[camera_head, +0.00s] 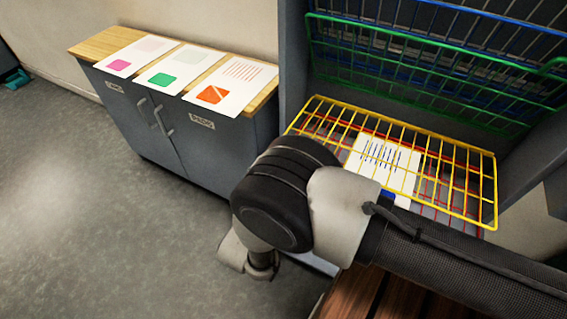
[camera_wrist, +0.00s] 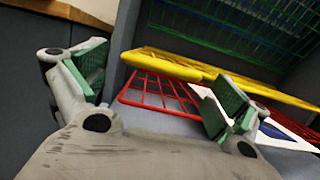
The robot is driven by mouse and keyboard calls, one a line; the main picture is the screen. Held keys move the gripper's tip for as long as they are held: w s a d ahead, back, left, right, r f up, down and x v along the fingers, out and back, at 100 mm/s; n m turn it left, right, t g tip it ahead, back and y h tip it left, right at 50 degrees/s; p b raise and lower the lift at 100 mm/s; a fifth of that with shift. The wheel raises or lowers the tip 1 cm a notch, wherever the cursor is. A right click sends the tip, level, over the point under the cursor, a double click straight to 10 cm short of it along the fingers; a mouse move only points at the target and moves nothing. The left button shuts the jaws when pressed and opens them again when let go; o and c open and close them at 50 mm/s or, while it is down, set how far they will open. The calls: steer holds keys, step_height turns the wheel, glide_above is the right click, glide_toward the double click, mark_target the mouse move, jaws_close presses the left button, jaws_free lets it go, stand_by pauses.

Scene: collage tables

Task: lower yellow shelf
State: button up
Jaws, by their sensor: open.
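The yellow shelf (camera_head: 475,175) is a wire rack in a dark grey frame. It stands out roughly level, above a red wire shelf (camera_head: 440,208). In the wrist view the yellow front bar (camera_wrist: 160,65) crosses beyond my gripper (camera_wrist: 160,92). The gripper is open, with green pads on two well-spread fingers and nothing between them. The right finger overlaps the yellow and red wires in the picture; I cannot tell whether it touches. In the head view my arm covers the near left part of the shelf, and the gripper is hidden.
Green (camera_head: 420,75) and blue (camera_head: 490,22) wire shelves sit above, tilted up. A white sheet with blue lines (camera_head: 385,165) shows through the yellow wires. A grey cabinet (camera_head: 210,150) with printed sheets on its wooden top stands at left.

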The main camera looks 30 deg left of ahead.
steer(key=v, duration=0.9)
steer(key=shift+s, duration=0.25)
steer(key=shift+f, duration=0.2)
